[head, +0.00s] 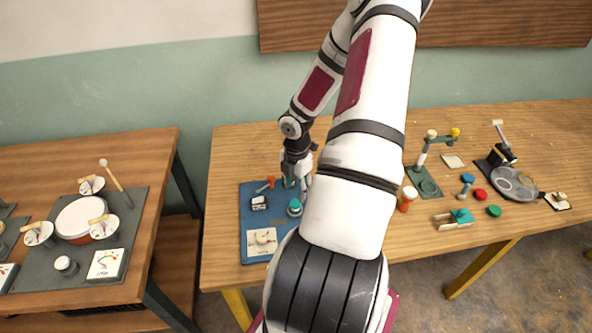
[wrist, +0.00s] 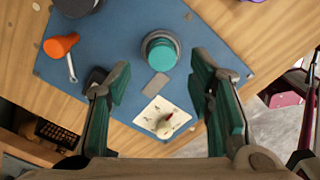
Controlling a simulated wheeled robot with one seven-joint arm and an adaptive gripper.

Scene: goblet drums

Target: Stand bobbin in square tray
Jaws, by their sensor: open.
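My gripper (head: 297,180) is over the blue mat on the table, partly hidden by my arm in the head view. In the wrist view its green-padded fingers (wrist: 160,84) are spread with nothing between them. A round teal-topped piece (wrist: 160,50) stands on the mat just beyond the fingertips; it also shows in the head view (head: 295,208). I cannot tell whether it is the bobbin; a small blue-topped piece (head: 466,179) at right is also spool-like. A flat cream square (head: 453,161) at right may be the square tray; its rim is too small to make out.
On the blue mat (wrist: 110,45) lie an orange-handled tool (wrist: 62,46), a dark block and a cream card (wrist: 162,117). To the right are an orange-and-white cup (head: 407,198), a green stand (head: 428,185) and a grey round plate (head: 512,184). A drum table stands at left.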

